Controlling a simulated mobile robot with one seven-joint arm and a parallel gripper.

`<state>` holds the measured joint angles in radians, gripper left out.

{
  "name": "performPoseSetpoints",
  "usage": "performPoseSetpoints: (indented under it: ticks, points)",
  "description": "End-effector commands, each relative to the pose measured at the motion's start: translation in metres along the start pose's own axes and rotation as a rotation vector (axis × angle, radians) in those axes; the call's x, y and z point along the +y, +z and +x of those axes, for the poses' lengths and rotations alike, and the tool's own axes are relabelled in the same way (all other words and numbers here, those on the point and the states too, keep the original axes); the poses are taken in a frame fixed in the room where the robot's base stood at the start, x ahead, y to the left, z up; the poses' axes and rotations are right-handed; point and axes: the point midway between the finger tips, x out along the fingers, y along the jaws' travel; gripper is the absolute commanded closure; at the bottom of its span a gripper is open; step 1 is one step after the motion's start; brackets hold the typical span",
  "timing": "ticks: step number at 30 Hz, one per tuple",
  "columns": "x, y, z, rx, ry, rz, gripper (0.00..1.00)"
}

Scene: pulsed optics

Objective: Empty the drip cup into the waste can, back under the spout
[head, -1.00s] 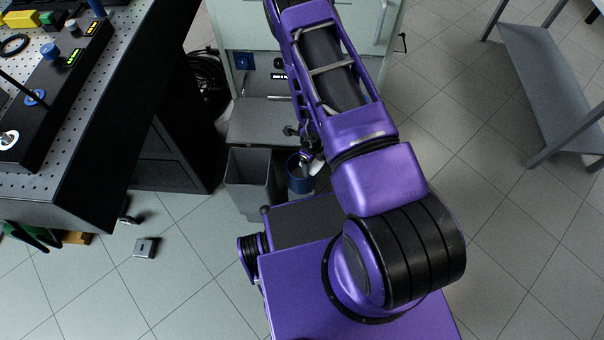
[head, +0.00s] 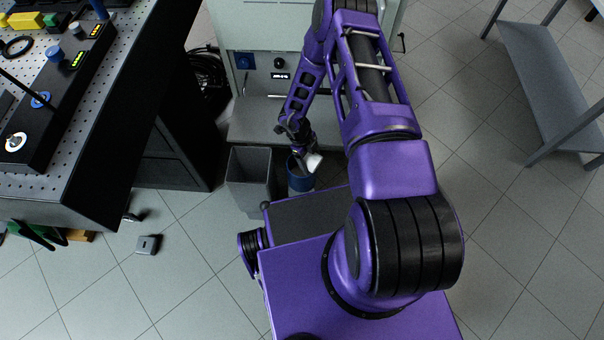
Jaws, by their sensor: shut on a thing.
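My gripper (head: 306,153) is shut on a small white cup (head: 313,162), which looks tilted at the right side of a round blue can (head: 299,184). The cup is at or just above the can's rim; whether they touch I cannot tell. The cup's inside and any contents are too small to make out. A grey square open bin (head: 250,188) stands just left of the blue can. I cannot tell which of the two is the waste can. I cannot make out the spout.
A pale cabinet (head: 245,82) with a small display and a low ledge (head: 255,118) stands behind the bins. A black workbench (head: 110,150) is at the left, a grey shelf rack (head: 545,75) at the right. A small grey box (head: 147,245) lies on the floor.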

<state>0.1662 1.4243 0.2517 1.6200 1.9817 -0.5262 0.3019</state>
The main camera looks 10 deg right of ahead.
Motion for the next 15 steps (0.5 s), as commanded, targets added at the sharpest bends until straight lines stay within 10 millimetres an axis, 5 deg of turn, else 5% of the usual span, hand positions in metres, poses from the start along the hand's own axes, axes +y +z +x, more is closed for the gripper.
performPoseSetpoints:
  ticks: [15]
  points:
    - [-0.0003,0.0040,0.0014,0.087,-0.003,-0.004,1.00]
